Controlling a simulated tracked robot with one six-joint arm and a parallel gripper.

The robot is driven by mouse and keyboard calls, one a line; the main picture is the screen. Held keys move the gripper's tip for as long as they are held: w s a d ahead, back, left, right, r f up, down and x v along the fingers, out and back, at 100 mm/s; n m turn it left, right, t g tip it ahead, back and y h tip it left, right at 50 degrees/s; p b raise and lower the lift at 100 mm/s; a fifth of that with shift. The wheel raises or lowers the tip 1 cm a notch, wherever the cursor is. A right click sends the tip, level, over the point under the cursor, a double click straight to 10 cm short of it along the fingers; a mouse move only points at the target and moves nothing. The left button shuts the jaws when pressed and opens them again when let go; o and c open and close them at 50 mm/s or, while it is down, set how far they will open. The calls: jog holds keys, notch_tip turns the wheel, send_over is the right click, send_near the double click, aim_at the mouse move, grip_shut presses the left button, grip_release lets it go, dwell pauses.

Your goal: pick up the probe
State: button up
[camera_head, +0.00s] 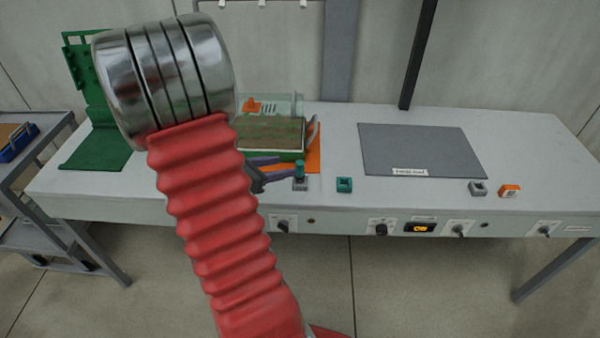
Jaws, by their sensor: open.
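A small upright teal piece (300,168) stands in a grey block near the front edge of the bench, left of centre; it may be the probe, but it is too small to be sure. My gripper (283,170) shows beyond my red bellows-covered arm, with two purple-grey fingers spread apart. The fingers point right, towards the teal piece, and their tips are close to it. I cannot tell whether they touch it. My arm hides the gripper's base and part of the bench.
A green tray (302,155) with brown fill sits on an orange mat (314,161) behind my gripper. A teal block (344,185) stands to the right. A grey labelled mat (420,148), a grey block (478,188) and an orange block (509,191) lie further right. A green stand (92,150) is left.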

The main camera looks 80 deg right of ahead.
jog(key=x, duration=0.7)
jog(key=shift+s+d+f, duration=0.1)
jog(key=shift+s+d, duration=0.05)
jog(key=shift+d, duration=0.05)
jog(key=shift+x, duration=2.6)
jog(key=shift+s+a+f, duration=0.15)
jog(key=shift+a, duration=0.05)
jog(key=shift+c, duration=0.6)
grip_shut()
notch_tip(320, 180, up, 10)
